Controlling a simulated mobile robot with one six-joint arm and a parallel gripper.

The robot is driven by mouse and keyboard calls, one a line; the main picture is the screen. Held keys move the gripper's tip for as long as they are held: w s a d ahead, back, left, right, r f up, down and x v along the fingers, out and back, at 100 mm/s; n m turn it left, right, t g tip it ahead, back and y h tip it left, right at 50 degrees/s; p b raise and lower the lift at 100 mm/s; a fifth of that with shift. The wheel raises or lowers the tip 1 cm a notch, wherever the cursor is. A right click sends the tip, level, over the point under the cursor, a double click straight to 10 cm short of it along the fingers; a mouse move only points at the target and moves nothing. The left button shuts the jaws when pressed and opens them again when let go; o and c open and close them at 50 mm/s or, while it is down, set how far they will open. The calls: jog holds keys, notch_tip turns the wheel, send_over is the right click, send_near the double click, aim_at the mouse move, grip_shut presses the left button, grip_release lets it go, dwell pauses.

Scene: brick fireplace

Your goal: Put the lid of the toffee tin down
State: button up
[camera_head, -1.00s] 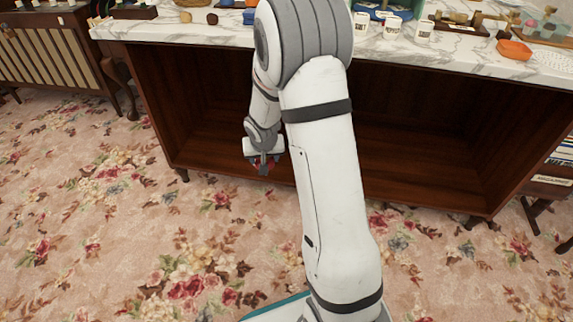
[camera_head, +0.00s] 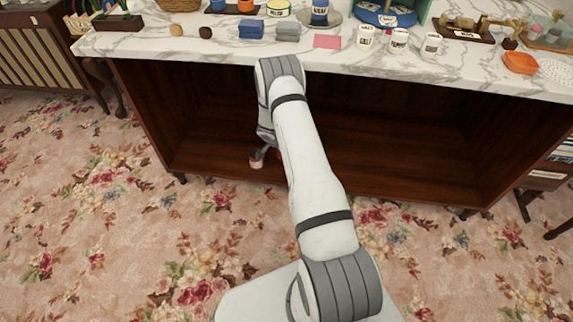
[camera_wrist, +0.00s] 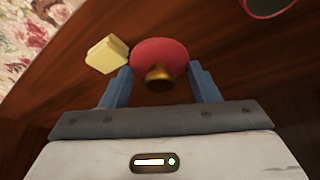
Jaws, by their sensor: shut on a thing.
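The lid is a round red disc (camera_wrist: 152,52) with a brass knob (camera_wrist: 159,77), seen close in the wrist view. My gripper (camera_wrist: 160,74) is shut on it, with one blue finger at each side. In the head view my gripper (camera_head: 262,155) is small and partly hidden by my arm, low in front of the open cabinet; something reddish shows at its tip. A dark round opening with a red rim (camera_wrist: 287,8) is cut off at the top right of the wrist view; it may be the tin, but I cannot tell.
A pale yellow block (camera_wrist: 107,54) lies beside the lid in the wrist view. The cabinet's wooden shelf (camera_head: 390,178) looks mostly bare. The marble counter (camera_head: 230,58) above holds mugs (camera_head: 398,41), folded cloths (camera_head: 251,29) and an orange dish (camera_head: 520,62). Flowered carpet lies in front.

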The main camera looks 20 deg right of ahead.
jog(key=f+b, duration=0.1)
jog(key=f, duration=0.5)
jog(key=f+b, duration=0.1)
jog(key=f, duration=0.2)
jog(key=shift+d+f+b, duration=0.25)
jog(key=shift+f+b, duration=0.05)
jog(key=shift+f, duration=0.1)
jog(key=shift+s+f, duration=0.1)
jog(key=shift+f, duration=0.1)
jog(key=o, duration=1)
jog(key=shift+c, duration=0.2)
jog(key=shift+r, duration=0.1)
jog(key=shift+r, duration=0.2)
jog(key=p+v, duration=0.2)
jog(key=v, duration=0.9)
jog(key=shift+r+p, duration=0.35)
jog(key=shift+r, duration=0.05)
jog(key=shift+a, duration=0.15)
jog(key=shift+s, duration=0.1)
